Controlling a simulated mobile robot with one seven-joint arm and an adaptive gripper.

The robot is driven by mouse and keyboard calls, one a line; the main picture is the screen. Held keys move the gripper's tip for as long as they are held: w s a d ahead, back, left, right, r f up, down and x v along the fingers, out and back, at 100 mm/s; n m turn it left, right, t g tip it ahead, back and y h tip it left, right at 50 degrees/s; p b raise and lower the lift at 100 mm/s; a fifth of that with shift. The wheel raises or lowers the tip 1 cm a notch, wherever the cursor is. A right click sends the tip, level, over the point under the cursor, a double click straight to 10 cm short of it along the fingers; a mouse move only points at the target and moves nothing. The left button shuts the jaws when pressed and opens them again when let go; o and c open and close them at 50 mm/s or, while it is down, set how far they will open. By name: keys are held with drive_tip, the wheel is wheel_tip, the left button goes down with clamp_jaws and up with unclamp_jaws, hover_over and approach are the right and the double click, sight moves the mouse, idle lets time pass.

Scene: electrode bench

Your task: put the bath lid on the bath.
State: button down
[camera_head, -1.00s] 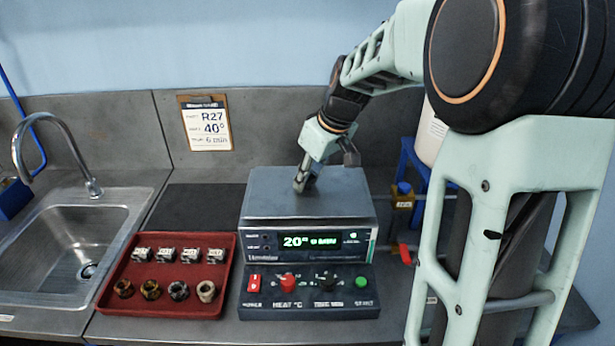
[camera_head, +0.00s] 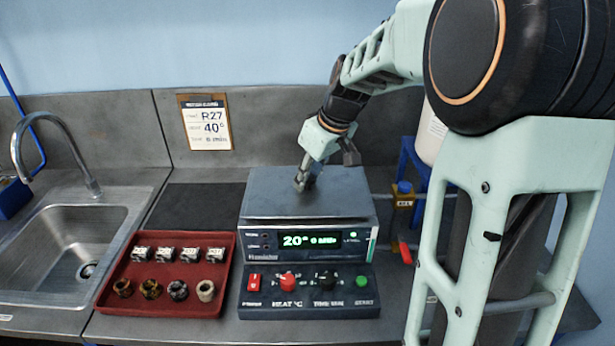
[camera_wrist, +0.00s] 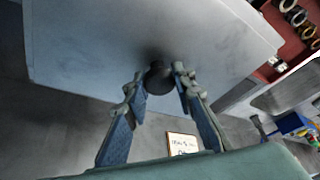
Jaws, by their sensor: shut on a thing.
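The bath (camera_head: 310,240) is a grey box with a lit green display and knobs on its front. The bath lid (camera_head: 340,190) is a flat grey plate and lies over the bath's top; I cannot tell whether it is fully seated. In the wrist view the lid (camera_wrist: 100,50) fills the upper part, with a dark round knob (camera_wrist: 158,78) on it. My gripper (camera_head: 303,183) is at the middle of the lid, with its fingers (camera_wrist: 160,85) on both sides of the knob, shut on it.
A red tray (camera_head: 225,295) with several small blocks and ring-shaped pieces stands left of the bath. A sink (camera_head: 60,255) with a tap is farther left. A card (camera_head: 205,122) hangs on the back wall.

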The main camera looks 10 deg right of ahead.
drive_tip(key=shift+f+b, duration=0.35)
drive_tip(key=shift+f, duration=0.1)
idle(0.3)
drive_tip(key=c, duration=1.1)
unclamp_jaws()
drive_tip(key=shift+r+p, duration=2.35)
drive_tip(key=shift+r, duration=1.15)
drive_tip(key=shift+w+a+f, duration=0.1)
